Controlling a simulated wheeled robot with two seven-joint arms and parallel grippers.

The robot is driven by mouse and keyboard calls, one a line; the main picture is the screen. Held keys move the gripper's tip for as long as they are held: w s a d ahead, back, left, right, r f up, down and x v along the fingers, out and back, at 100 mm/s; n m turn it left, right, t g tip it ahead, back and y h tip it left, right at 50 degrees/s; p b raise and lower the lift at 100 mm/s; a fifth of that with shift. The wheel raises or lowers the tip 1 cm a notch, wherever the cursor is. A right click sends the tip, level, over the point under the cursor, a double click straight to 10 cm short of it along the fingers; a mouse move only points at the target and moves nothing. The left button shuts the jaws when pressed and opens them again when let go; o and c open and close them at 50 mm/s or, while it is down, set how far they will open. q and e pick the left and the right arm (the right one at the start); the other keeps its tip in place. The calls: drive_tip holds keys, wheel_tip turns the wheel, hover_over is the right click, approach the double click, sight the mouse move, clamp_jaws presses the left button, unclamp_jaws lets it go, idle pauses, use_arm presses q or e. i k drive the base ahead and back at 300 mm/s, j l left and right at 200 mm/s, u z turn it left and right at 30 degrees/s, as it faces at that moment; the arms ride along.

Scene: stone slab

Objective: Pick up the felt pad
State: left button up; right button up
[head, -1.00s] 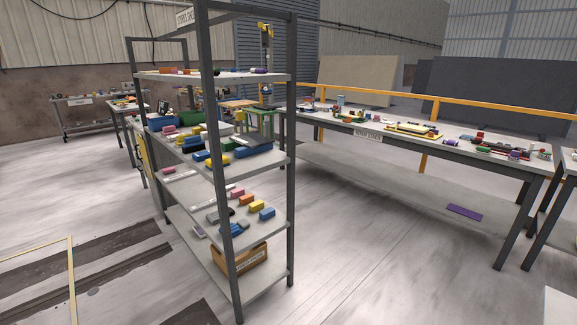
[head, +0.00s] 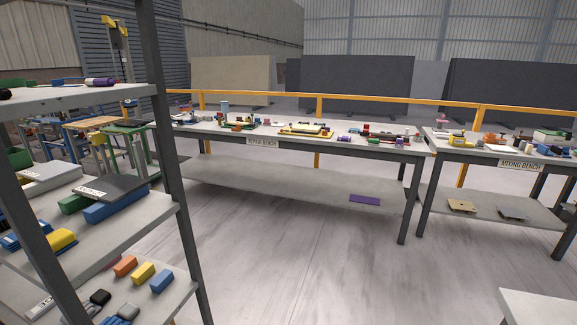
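A flat purple rectangle (head: 365,200), which may be the felt pad, lies on the lower shelf of the repair bench (head: 290,190), toward its right end. Its material is too small to make out. Nothing covers it. Neither of my grippers is in view.
A grey shelf rack (head: 178,215) with several coloured blocks stands close on the left. The mixing bench (head: 487,153) stands at the right, with flat items on its lower shelf. A pale surface corner (head: 540,305) is at bottom right. The floor (head: 310,270) before the repair bench is clear.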

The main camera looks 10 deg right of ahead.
sight(398, 143)
drive_tip(key=i+l+z, duration=0.35)
drive_tip(key=i, duration=0.3)
drive_tip(key=i+z, duration=0.35)
drive_tip(key=i, duration=0.25)
drive_tip(key=i+j+z, duration=0.15)
drive_tip(key=i+z, duration=0.2)
drive_tip(key=i, duration=0.3)
